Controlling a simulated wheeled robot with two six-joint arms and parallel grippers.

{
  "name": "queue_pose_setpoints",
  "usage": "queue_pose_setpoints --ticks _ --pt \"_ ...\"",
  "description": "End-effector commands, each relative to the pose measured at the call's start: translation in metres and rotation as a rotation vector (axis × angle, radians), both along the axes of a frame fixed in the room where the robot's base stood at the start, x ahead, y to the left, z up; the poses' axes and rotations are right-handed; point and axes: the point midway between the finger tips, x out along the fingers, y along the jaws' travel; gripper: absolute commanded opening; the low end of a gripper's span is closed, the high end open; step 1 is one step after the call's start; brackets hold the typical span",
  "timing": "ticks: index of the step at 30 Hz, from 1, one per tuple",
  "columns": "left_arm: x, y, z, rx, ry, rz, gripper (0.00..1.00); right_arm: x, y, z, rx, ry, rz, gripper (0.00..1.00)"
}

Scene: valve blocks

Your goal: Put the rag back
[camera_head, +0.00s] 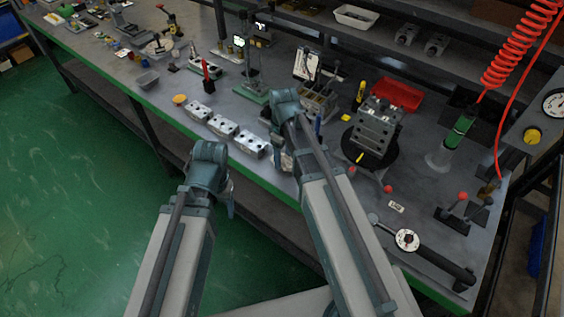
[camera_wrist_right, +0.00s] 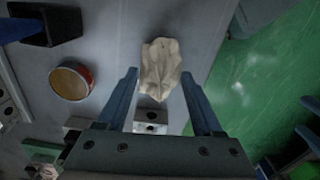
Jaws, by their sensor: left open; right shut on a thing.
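The rag (camera_wrist_right: 160,68) is a crumpled cream cloth in the right wrist view. It lies between the fingertips of my right gripper (camera_wrist_right: 160,78), which is shut on it. In the head view my right gripper (camera_head: 284,152) is over the front part of the bench, right of the row of valve blocks; the arm hides most of it and the rag. My left gripper (camera_head: 231,197) is open and empty, in front of the bench's green front edge. I cannot tell the height of the rag above the bench.
Silver valve blocks (camera_head: 222,126) stand in a row along the front of the bench (camera_head: 235,107). A dark fixture with a metal block (camera_head: 375,128) and a red tray (camera_head: 398,95) stand behind on the right. A round tin (camera_wrist_right: 71,82) shows in the right wrist view.

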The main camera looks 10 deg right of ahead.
Motion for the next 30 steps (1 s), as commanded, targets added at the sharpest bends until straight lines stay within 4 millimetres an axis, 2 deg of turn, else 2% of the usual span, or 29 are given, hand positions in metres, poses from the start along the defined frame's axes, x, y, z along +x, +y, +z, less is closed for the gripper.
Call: queue_pose_setpoints --ticks 1,3,15,16,20,21,30 --pt "-0.0003 0.0003 -0.0160 0.000 0.000 0.000 0.71 -0.0009 -0.0020 -0.0160 0.000 0.000 0.001 0.23" --pt "-0.0004 0.0003 -0.0208 0.000 0.000 0.000 0.71 -0.0009 -0.0040 -0.0208 0.000 0.000 0.003 0.23" --pt "-0.0003 0.0001 -0.0220 0.000 0.000 0.000 0.71 -0.0010 -0.0050 -0.0220 0.000 0.000 0.003 0.23" --pt "-0.0003 0.0002 -0.0211 0.000 0.000 0.000 0.71 -0.0009 -0.0050 -0.0211 0.000 0.000 0.003 0.71" --pt "-0.0003 0.0002 -0.0205 0.000 0.000 0.000 0.71 -0.0010 -0.0049 -0.0205 0.000 0.000 0.003 0.95" --pt "-0.0003 0.0002 -0.0205 0.000 0.000 0.000 0.71 -0.0009 -0.0048 -0.0205 0.000 0.000 0.003 0.99" --pt "-0.0003 0.0002 -0.0200 0.000 0.000 0.000 0.71 -0.0009 -0.0048 -0.0200 0.000 0.000 0.003 0.99"
